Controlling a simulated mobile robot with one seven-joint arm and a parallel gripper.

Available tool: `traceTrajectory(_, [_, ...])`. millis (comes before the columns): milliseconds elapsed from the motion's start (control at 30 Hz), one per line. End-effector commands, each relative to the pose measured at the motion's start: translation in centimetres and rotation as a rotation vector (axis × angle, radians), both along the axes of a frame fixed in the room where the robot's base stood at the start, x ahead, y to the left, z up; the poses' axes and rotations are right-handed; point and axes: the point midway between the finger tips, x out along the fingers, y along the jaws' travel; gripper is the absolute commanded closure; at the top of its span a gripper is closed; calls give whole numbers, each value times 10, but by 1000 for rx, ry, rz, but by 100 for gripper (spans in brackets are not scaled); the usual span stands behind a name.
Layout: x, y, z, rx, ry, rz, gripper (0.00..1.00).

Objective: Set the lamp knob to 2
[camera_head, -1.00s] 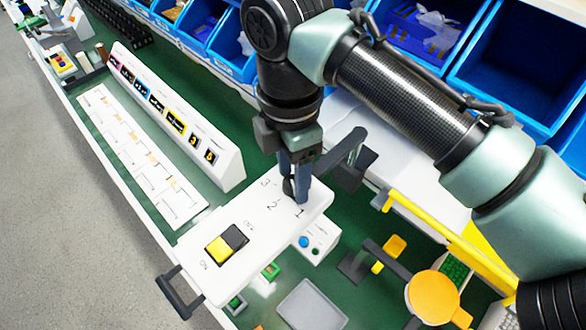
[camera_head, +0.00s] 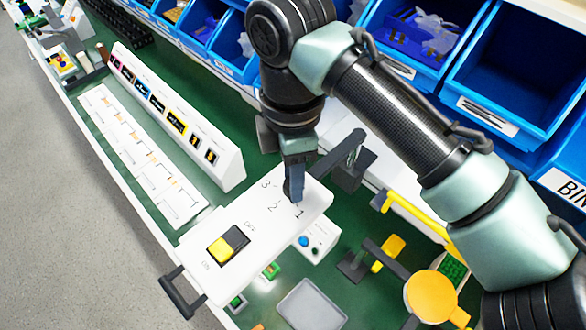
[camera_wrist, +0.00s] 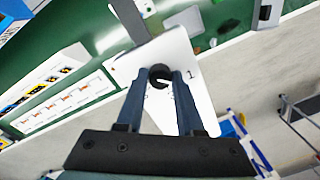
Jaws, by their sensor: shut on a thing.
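The white switch panel (camera_head: 262,237) has printed marks 1, 2 and 3 around its knob, at the right end of its face. My gripper (camera_head: 294,197) points down at this dial, and its fingers hide most of the knob in the head view. In the wrist view, the round black knob (camera_wrist: 160,75) sits between the two fingertips of my gripper (camera_wrist: 161,79), which are shut on it. The mark 1 (camera_wrist: 190,75) shows just right of the right finger. I cannot tell for sure which number the knob points at.
A yellow and black rocker switch (camera_head: 228,245) is on the same panel, with a dark handle (camera_head: 180,292) at its near end. A dark bracket (camera_head: 350,160) stands right of my gripper. A grey tray (camera_head: 311,306) lies in front. Blue bins (camera_head: 510,75) line the back.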

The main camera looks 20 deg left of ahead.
Motion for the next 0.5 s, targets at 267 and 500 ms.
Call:
traceTrajectory(267, [-1,0,3,2,2,-262,100])
traceTrajectory(500, [-1,-1,4,0,2,-483,100])
